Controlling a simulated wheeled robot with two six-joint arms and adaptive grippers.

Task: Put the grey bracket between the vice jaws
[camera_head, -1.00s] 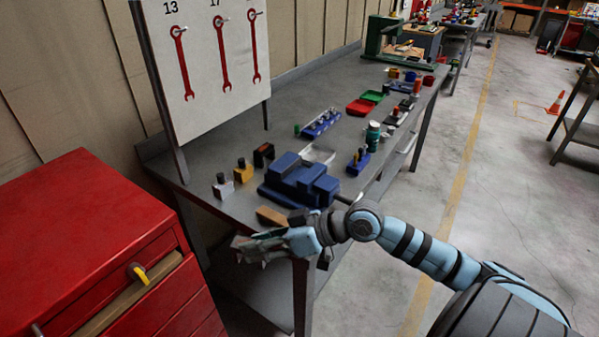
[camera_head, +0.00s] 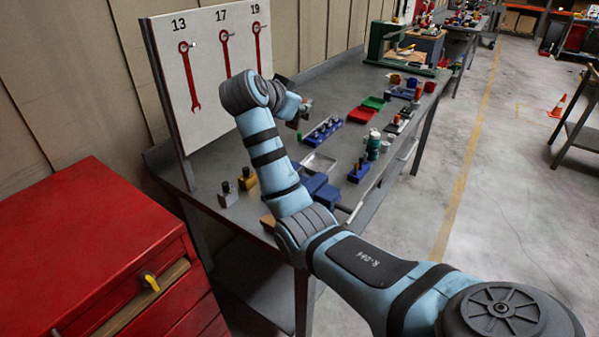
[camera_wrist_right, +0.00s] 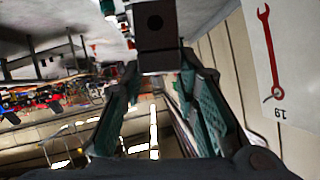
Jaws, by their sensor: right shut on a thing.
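My right gripper (camera_head: 299,112) is raised above the bench, near the wrench board. In the right wrist view the two fingers (camera_wrist_right: 160,75) are shut on a dark grey block with a round hole, which looks like the grey bracket (camera_wrist_right: 155,42). In the head view I cannot make the held piece out clearly. The blue vice (camera_head: 328,196) sits at the bench's near end. My right forearm crosses in front of it and hides much of it, so its jaw gap cannot be seen. My left gripper is not in view.
A grey block (camera_head: 228,196) and a yellow block (camera_head: 247,180), both with dark knobs, stand left of the vice. The wrench board (camera_head: 205,85) stands close to the left.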

